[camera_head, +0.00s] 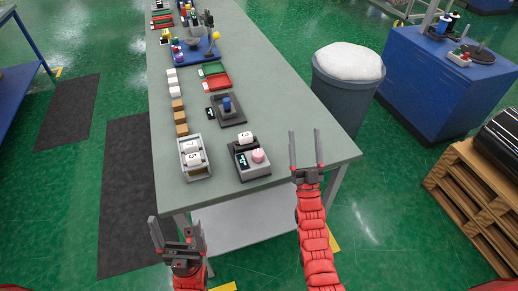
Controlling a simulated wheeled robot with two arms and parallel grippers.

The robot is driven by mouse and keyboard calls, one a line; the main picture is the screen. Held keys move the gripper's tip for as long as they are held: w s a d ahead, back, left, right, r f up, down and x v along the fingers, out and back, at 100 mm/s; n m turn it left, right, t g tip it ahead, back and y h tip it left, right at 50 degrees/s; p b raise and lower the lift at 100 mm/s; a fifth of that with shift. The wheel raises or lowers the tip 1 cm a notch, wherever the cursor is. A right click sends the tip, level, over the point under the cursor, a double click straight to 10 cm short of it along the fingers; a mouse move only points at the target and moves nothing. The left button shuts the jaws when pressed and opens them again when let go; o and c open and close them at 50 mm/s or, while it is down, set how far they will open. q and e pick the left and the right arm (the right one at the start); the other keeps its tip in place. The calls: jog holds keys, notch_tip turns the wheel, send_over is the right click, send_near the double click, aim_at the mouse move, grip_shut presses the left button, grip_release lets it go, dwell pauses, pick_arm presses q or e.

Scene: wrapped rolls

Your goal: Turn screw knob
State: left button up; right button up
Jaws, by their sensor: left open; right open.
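A grey device (250,167) with a small display and a round pink knob (258,156) sits near the table's front end. A white roll marked with a digit (245,137) sits at its back. Farther back, a dark device (229,115) carries a blue knob (227,104). I cannot tell which knob is the screw knob. My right gripper (305,149) is open and empty, to the right of the pink knob and apart from it. My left gripper (177,228) is open and empty, low on the left, in front of the table's near edge.
A tray (208,174) with white digit-marked rolls stands left of the grey device. White and brown blocks (180,117) line the table's left side. Red and green trays (217,81) lie farther back. A large bin (347,105) stands right of the table (300,118).

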jog(key=w+a+f+m+g, duration=0.1)
jog(key=w+a+f+g, duration=0.2)
jog(key=w, duration=0.6)
jog(key=w+a+f+m+g, duration=0.1)
jog(key=w+a+g, duration=0.2)
jog(key=w+g, duration=0.45)
jog(key=w+a+f+m+g, duration=0.2)
jog(key=w+a+g, duration=0.15)
jog(key=w, duration=0.65)
notch_tip(320, 180, up, 12)
jog(key=m+g+h, duration=0.2)
jog(key=g+h, duration=0.1)
jog(key=g, duration=1)
send_over(258, 153)
notch_tip(258, 153, down, 17)
jog(key=shift+r+p, duration=0.2)
jog(key=shift+p, duration=0.95)
jog(key=shift+f, duration=0.5)
